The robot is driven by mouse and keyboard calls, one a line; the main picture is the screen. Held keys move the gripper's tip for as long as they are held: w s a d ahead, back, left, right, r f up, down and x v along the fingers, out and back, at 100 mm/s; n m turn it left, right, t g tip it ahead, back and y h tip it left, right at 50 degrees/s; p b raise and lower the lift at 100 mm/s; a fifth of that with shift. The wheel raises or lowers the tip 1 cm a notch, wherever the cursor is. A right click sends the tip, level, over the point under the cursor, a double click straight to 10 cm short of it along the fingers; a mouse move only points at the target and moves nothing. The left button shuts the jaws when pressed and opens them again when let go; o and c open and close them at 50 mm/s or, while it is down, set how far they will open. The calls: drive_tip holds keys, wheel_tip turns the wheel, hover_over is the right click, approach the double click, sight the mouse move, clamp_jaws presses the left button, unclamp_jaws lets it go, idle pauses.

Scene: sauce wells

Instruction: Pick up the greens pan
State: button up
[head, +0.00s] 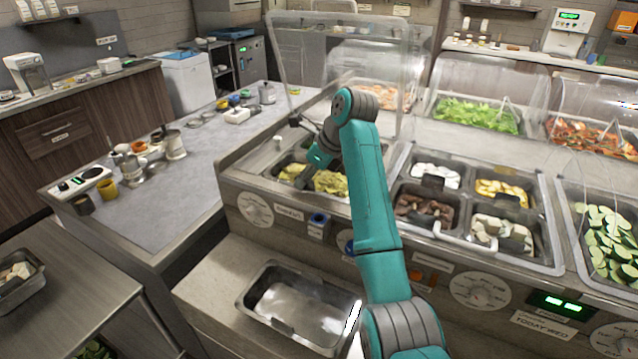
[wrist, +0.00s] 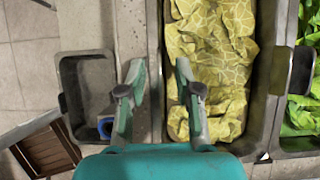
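A metal pan of leafy greens (wrist: 300,118) is cut off at the right edge of the wrist view, with a dark handle on its near side. Beside the greens pan is a pan of crinkled yellow food (wrist: 215,60), also in the head view (head: 332,184). My gripper (wrist: 159,68) is open and empty, its fingers on either side of the yellow pan's left wall as seen from above. I cannot tell its height above the rim.
A small dark empty container (wrist: 88,85) lies left of my gripper. An empty steel pan (head: 300,308) sits on the lower front shelf. A clear sneeze guard (head: 300,55) stands behind the well. Several filled pans (head: 425,208) lie to the right. The left counter (head: 190,150) has open room.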

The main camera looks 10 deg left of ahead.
drive_tip(key=shift+c, duration=0.2)
clamp_jaws()
wheel_tip(320, 180, up, 10)
idle(0.6)
